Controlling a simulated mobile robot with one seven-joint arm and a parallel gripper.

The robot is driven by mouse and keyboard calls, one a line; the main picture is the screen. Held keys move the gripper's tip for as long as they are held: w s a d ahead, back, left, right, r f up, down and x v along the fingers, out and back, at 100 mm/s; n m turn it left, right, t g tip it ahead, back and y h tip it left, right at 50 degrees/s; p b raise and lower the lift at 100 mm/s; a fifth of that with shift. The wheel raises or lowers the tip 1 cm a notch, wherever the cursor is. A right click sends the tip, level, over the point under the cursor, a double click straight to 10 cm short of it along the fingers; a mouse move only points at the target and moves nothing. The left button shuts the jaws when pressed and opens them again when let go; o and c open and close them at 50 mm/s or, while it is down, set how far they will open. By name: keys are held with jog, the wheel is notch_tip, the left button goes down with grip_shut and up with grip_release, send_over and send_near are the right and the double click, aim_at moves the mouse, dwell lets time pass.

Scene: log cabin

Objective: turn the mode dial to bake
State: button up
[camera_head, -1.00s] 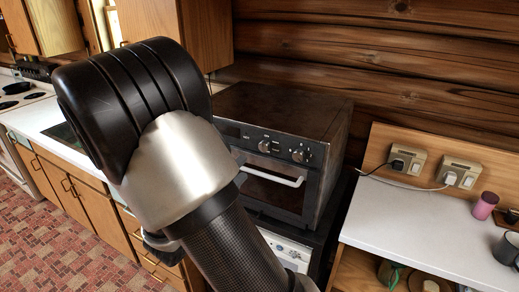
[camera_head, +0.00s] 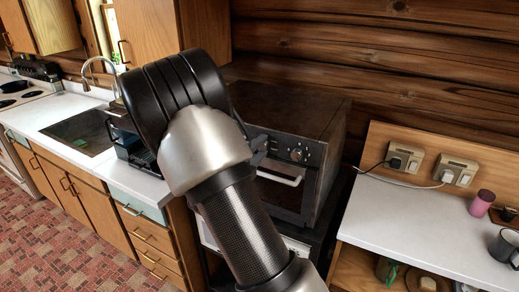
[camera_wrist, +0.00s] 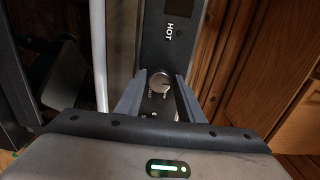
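The toaster oven (camera_head: 285,108) stands on a dark stand against the log wall, with its control panel and pale door handle (camera_head: 281,177) facing out. One round dial (camera_head: 296,155) shows at the right of the panel; my gripper hides the panel's left part. My gripper (camera_head: 262,146) is in front of that left part, mostly behind my wrist. In the wrist view a silver dial (camera_wrist: 161,82) sits between the fingertips of my gripper (camera_wrist: 160,77). The fingers are open, with gaps on both sides of it. Its markings are too small to read.
The oven handle (camera_wrist: 99,50) runs close beside the left finger in the wrist view. A white counter (camera_head: 430,226) with a pink cup (camera_head: 482,204) and a grey mug (camera_head: 504,247) is on the right. A sink (camera_head: 80,132) is in the left counter.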

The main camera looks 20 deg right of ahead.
jog(key=c, duration=0.8)
